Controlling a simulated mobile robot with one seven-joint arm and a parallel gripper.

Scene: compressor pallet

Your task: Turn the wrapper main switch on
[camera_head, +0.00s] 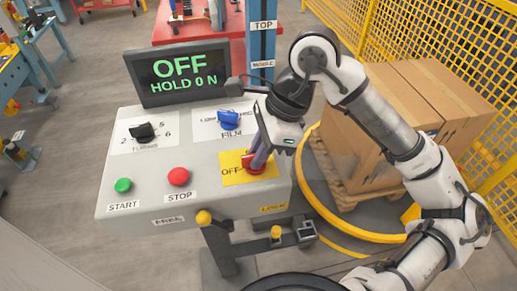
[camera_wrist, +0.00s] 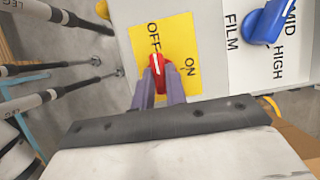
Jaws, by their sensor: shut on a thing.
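The wrapper main switch is a red rotary knob (camera_head: 252,164) on a yellow plate (camera_head: 232,178) at the right of the grey control panel (camera_head: 207,198). The red knob also shows in the wrist view (camera_wrist: 157,66), with its white pointer line towards OFF. My gripper (camera_head: 259,157) comes down on it from above, and its purple fingers (camera_wrist: 158,85) are shut on the knob, one on each side. The fingers and arm hide part of the plate in the head view. The display (camera_head: 180,72) reads "OFF" and "HOLD 0 N".
A black TURNS knob (camera_head: 143,132), a blue FILM knob (camera_head: 228,120), a green START button (camera_head: 123,185) and a red STOP button (camera_head: 178,177) share the panel. Brown boxes (camera_head: 430,95) stand on a pallet at the right, before a yellow mesh fence (camera_head: 420,30).

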